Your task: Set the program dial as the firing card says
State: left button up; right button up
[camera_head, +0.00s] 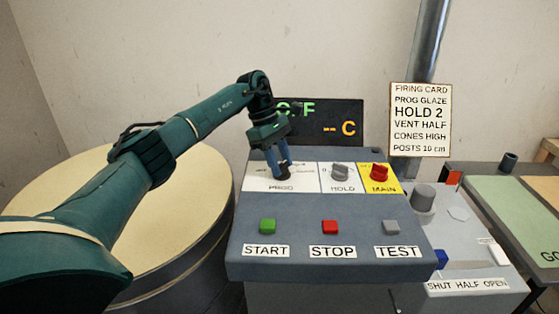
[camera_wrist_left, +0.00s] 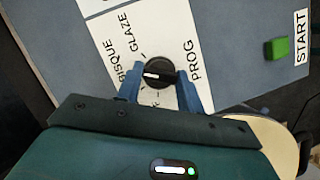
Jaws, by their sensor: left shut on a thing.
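The program dial (camera_wrist_left: 158,73) is a black round knob with a white pointer mark, on a white panel labelled PROG. My left gripper (camera_wrist_left: 160,82) is shut on it, one blue finger on each side. In the wrist view the white mark lies left of the knob's middle, towards the BISQUE side. GLAZE is printed above BISQUE; a lower label ending in F is partly hidden. In the head view my left gripper (camera_head: 283,174) comes down onto the PROG panel and mostly hides the dial. The firing card (camera_head: 420,119) reads PROG GLAZE, HOLD 2, VENT HALF.
The grey HOLD knob (camera_head: 340,172) and red MAIN knob (camera_head: 379,173) sit right of PROG. START (camera_head: 267,226), STOP (camera_head: 330,227) and TEST (camera_head: 391,227) buttons are in front. Behind is a display (camera_head: 335,133), partly hidden by my arm. A round kiln-like drum (camera_head: 60,180) stands left.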

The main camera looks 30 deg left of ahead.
pick_arm(q)
jog(key=m, duration=0.1)
jog(key=m+g, duration=0.1)
jog(key=m, duration=0.1)
jog(key=shift+w+d+m, duration=0.1)
jog(key=shift+w+m, duration=0.05)
jog(key=shift+m, duration=0.15)
jog(key=shift+m+g+y+b, duration=0.55)
jog(key=shift+m+g, duration=0.25)
jog(key=shift+m, duration=1)
jog(key=o, duration=1)
